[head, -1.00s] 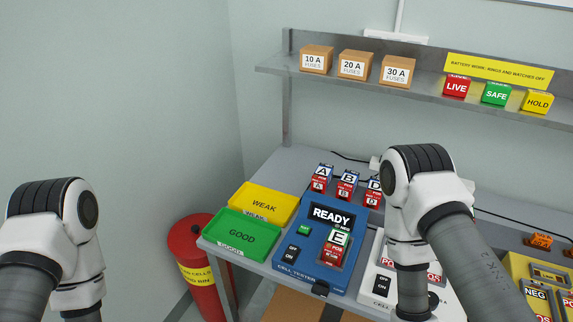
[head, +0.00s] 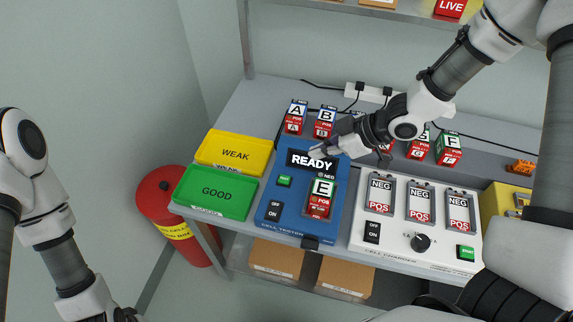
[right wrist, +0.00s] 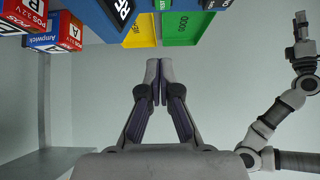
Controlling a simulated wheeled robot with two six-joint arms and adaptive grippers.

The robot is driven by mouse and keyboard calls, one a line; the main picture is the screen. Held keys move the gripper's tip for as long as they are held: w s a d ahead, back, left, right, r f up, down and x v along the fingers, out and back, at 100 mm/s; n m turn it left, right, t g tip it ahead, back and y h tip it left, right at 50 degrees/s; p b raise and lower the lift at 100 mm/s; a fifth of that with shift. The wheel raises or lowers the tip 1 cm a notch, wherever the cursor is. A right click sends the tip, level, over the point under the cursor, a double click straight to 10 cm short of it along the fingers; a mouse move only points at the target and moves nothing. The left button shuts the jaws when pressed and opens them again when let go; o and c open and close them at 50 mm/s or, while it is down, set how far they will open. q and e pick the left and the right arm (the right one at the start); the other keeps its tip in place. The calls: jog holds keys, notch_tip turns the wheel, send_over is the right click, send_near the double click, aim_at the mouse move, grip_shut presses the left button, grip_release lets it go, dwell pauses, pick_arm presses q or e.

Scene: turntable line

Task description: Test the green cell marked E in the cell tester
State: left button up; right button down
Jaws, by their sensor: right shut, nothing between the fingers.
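The green cell marked E (head: 320,200) lies in the slot of the blue cell tester (head: 270,211), its red POS end toward the front. The tester's display (head: 300,160) reads READY. A green button (head: 284,181) and an ON/OFF switch (head: 274,210) are left of the slot. My right gripper (head: 318,151) is shut and empty, with its tips over the display's right part; I cannot tell if they touch. Its closed fingers also show in the right wrist view (right wrist: 153,68). My left arm is at the lower left; its gripper also shows in the right wrist view (right wrist: 301,25), too small to read.
The yellow WEAK tray (head: 262,142) and green GOOD tray (head: 185,190) are left of the tester. A red bin (head: 160,205) stands on the floor. Cells A (head: 296,113), B (head: 326,117) and F (head: 449,143) stand behind. The white cell charger (head: 395,247) is at the right.

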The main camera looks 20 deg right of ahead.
aim_at(280, 178)
jog(key=shift+s+a+r, duration=0.1)
jog(key=shift+s+r, duration=0.2)
jog(key=shift+s, duration=0.5)
jog(key=x, duration=0.9)
jog(key=shift+w+a+f, duration=0.15)
jog(key=shift+w, duration=0.25)
jog(key=f, duration=0.1)
jog(key=f+p, duration=0.1)
jog(key=f, duration=0.2)
jog(key=shift+w+a, duration=0.15)
jog(key=shift+w, duration=0.15)
jog(key=shift+f, duration=0.4)
pick_arm(q)
jog(key=shift+s+r, duration=0.3)
jog(key=shift+r, duration=0.55)
pick_arm(e)
jog(key=shift+s+r, duration=0.1)
pick_arm(q)
jog(key=shift+f, duration=0.1)
